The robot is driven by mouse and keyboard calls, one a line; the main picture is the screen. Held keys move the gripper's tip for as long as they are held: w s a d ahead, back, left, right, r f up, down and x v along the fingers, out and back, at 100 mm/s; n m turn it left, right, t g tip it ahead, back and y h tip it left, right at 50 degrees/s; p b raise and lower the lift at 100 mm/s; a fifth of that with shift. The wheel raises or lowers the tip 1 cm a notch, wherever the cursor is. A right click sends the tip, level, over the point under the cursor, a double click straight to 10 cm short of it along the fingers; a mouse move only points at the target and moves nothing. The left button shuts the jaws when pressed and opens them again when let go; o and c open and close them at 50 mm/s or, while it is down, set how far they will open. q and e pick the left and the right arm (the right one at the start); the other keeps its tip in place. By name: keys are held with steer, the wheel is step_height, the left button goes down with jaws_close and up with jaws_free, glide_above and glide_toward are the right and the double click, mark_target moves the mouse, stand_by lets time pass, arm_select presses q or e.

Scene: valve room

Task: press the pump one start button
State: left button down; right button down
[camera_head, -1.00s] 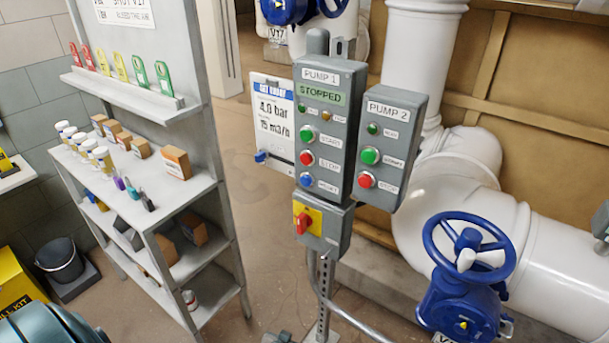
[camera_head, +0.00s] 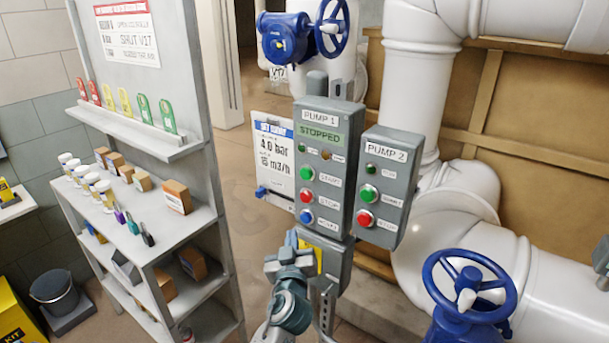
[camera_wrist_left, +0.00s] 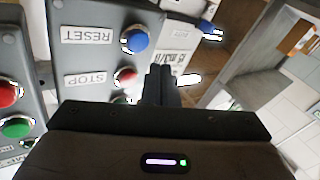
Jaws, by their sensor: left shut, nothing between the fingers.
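The pump 1 box (camera_head: 325,145) is a grey panel whose display reads STOPPED. Its green start button (camera_head: 307,174) sits above a red stop button (camera_head: 306,195) and a blue reset button (camera_head: 305,216). My left gripper (camera_head: 291,240) is shut and empty, just below the blue button in the head view, in front of the lower switch box. In the left wrist view the panel appears upside down; the blue button and the red stop button (camera_wrist_left: 125,76) show beside my shut fingers (camera_wrist_left: 160,85). The start button is mostly hidden there behind my gripper. My right gripper is out of view.
The pump 2 box (camera_head: 385,185), with its own green and red buttons, stands close on the right. A setpoint board (camera_head: 271,155) hangs on the left. A shelf (camera_head: 150,245) with small items is farther left. A blue valve wheel (camera_head: 470,285) is at lower right.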

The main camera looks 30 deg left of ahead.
mark_target(306, 173)
arm_select(q)
steer(key=s+a+r+n+y, duration=0.1)
steer(key=s+r+n+y, duration=0.2)
steer(key=r, duration=1)
steer(key=shift+s+a+n+y, duration=0.2)
steer(key=shift+s+n+y, duration=0.3)
steer(key=shift+s, duration=0.45)
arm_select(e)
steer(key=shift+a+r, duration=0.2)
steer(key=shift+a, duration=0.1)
arm_select(q)
steer(key=shift+w, duration=0.15)
